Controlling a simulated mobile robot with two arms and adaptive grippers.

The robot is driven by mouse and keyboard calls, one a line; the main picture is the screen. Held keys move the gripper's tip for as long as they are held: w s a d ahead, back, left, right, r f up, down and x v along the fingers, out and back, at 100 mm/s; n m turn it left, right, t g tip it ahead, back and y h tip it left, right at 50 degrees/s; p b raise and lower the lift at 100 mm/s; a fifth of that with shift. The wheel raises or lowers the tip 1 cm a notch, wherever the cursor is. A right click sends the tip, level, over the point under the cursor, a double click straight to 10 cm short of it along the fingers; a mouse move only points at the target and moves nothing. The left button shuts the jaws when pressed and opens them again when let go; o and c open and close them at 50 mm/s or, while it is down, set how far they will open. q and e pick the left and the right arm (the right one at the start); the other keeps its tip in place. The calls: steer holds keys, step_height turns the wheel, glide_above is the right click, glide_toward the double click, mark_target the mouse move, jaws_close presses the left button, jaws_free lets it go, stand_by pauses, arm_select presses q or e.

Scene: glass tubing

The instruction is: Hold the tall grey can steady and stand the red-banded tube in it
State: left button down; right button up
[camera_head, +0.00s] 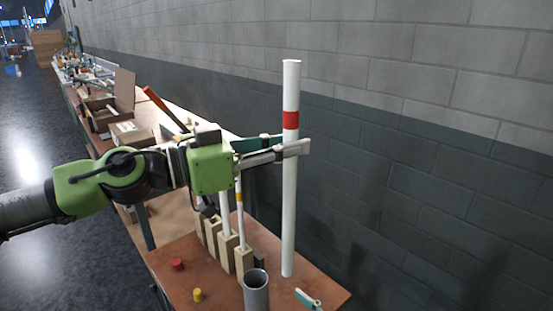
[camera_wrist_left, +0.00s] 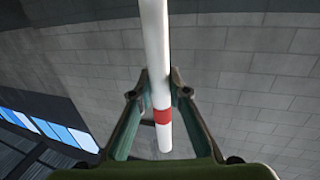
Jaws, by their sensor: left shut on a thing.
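The red-banded tube (camera_head: 289,200) is long, white and nearly upright, with its red band just above my left gripper (camera_head: 290,147) in the head view. My left gripper is shut on the tube, which also shows between its fingers in the left wrist view (camera_wrist_left: 155,40). The tube's lower end is to the right of the tall grey can (camera_head: 256,294), outside it; I cannot tell if it touches the bench. The can stands upright with its open mouth up, its base cut off by the picture edge.
Several wooden blocks (camera_head: 228,254) hold thinner tubes (camera_head: 239,212) left of the can. A red cap (camera_head: 177,265) and a yellow cap (camera_head: 197,295) lie on the brown bench top (camera_head: 215,285). A block wall (camera_head: 420,190) rises behind. An open cardboard box (camera_head: 105,112) stands farther back.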

arm_select(q)
steer(key=r, duration=0.1)
steer(key=w+r+m+g, duration=0.1)
steer(key=d+r+g, duration=0.1)
steer(key=shift+w+r+m+h, duration=0.1)
steer(key=shift+w+m+h, duration=0.1)
steer(key=shift+m+h, duration=0.1)
step_height(320, 180, up, 13)
glide_above(294, 124)
steer(key=w+a, duration=0.7)
steer(key=a, duration=0.1)
steer(key=shift+w+d, duration=0.15)
steer(key=shift+w, duration=0.1)
arm_select(e)
glide_toward(249, 273)
steer(key=x, duration=0.7)
steer(key=shift+a, duration=0.15)
steer(key=c, duration=1.3)
